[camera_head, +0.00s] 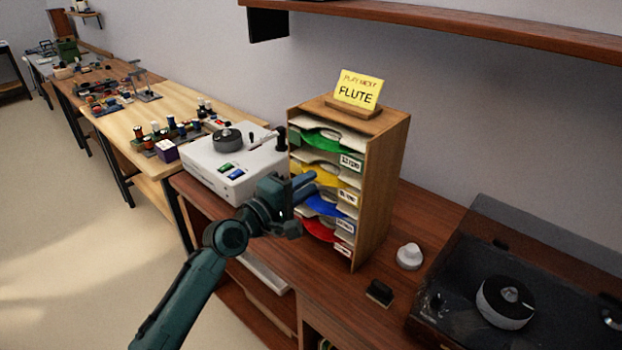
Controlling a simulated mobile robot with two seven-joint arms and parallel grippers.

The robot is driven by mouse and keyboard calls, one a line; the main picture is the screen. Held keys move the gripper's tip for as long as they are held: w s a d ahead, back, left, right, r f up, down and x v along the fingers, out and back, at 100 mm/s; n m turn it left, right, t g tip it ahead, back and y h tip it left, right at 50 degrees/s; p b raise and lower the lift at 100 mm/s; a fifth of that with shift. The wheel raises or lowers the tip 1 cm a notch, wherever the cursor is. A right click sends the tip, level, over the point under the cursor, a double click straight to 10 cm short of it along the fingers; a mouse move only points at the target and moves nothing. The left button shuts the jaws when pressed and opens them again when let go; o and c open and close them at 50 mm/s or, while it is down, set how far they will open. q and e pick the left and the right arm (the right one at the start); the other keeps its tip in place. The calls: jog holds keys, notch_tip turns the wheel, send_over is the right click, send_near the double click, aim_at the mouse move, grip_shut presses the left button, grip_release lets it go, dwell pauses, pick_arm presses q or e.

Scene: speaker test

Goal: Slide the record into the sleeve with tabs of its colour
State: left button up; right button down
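A wooden rack (381,180) holds several white sleeves in stacked slots. Their coloured parts run from the top as green (322,141), yellow (318,173), blue (325,206) and red (320,230). White labels on the front are too small to read. My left gripper (308,187) is in front of the rack's left side, near the yellow and blue levels, and hides part of them. I cannot tell whether its fingers are apart or hold anything. I cannot pick out a separate loose record. My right gripper is out of view.
A yellow card reading FLUTE (359,89) stands on the rack. A white player (205,170) stands left of it. A white knob-like object (409,256) and a small dark block (379,292) lie right of it, before a dark turntable (450,318). A shelf (450,22) hangs above.

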pick_arm(q)
jog(key=v, duration=0.4)
jog(key=shift+s+a+p, duration=0.25)
jog(key=shift+p, duration=0.15)
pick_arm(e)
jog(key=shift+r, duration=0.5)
